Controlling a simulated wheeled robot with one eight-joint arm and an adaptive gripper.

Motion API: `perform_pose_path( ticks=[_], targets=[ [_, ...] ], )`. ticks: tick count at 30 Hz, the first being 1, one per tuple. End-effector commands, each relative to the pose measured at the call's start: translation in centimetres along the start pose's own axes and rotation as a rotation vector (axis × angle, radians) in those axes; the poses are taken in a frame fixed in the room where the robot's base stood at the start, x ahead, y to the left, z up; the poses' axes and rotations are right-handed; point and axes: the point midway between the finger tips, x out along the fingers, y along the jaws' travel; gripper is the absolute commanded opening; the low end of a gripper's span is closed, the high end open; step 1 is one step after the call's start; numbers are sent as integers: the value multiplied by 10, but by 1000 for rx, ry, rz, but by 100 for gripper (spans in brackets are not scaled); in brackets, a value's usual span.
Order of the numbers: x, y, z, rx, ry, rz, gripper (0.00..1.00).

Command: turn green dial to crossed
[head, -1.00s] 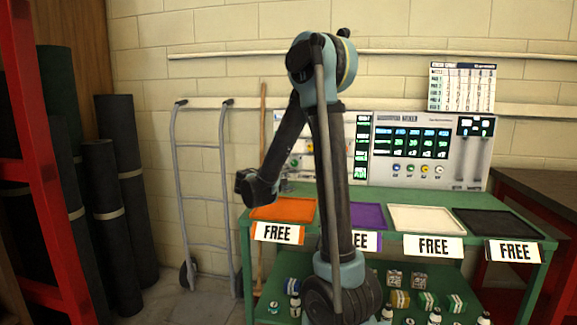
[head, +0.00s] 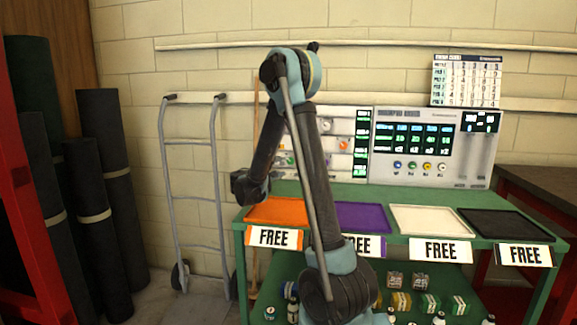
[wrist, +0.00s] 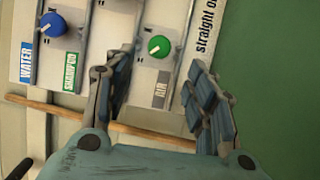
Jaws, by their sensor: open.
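The green dial (wrist: 158,46) shows in the wrist view on a pale panel, above the label AIR (wrist: 161,89). A small white mark on it points toward the lower left. My gripper (wrist: 160,88) is open and empty. Its two fingers lie apart at the left and right below the dial in the picture, not touching it. In the head view my gripper (head: 250,187) hangs at the left front of the control panel (head: 340,125). The green dial is too small there to make out surely.
A label reading "straight o..." (wrist: 205,35) is at the right. A wooden pole (wrist: 60,112) crosses behind my fingers. The green bench (head: 400,190) holds coloured trays; a hand truck (head: 195,195) stands left.

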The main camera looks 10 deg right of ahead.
Motion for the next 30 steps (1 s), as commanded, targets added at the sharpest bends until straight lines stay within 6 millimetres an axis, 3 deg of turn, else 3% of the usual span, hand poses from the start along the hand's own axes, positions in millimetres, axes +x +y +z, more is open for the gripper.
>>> perform_pose_path(
  ticks=[9, 15, 21, 30],
  targets=[
    [57, 0, 1, 0, -3, 0, 51],
    [83, 0, 0, 0, -1, 0, 51],
    [96, 0, 1, 0, -1, 0, 51],
    [97, 0, 0, 0, 0, 0, 51]
  ],
)
